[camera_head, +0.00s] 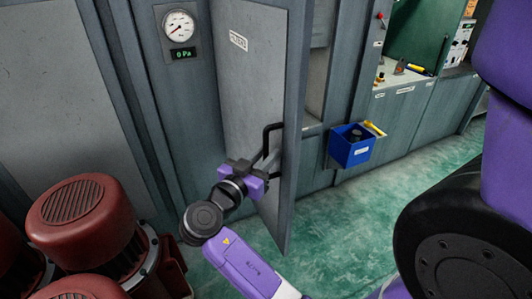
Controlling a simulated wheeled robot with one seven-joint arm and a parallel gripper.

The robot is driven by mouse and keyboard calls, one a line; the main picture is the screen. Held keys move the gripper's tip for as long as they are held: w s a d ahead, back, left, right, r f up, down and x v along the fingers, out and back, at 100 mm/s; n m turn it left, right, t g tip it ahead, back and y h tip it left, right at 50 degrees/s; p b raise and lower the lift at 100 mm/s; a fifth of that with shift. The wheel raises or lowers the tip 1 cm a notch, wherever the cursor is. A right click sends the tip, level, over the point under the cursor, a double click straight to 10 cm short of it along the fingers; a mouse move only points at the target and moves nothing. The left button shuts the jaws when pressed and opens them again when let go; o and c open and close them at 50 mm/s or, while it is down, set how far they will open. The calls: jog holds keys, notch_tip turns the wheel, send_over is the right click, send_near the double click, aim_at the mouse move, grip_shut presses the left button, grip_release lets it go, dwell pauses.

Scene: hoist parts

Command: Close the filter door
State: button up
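The grey filter door (247,75) stands open, swung out from the cabinet, with a small white label near its top. Its black bar handle (268,140) is on the face near the free edge. My gripper (262,168) is at the lower part of this handle, close against the door. Its fingers are small and partly hidden, so I cannot tell whether they are shut on the handle. Part of the cabinet opening (316,80) shows to the right of the door.
A pressure gauge (179,25) with a 0 Pa display is left of the door. Red motors (82,215) stand at lower left. A blue bin (351,146) hangs on the cabinet front at right. Green floor (335,240) is clear below the door and bin.

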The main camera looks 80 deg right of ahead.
grip_shut()
dwell(1.4)
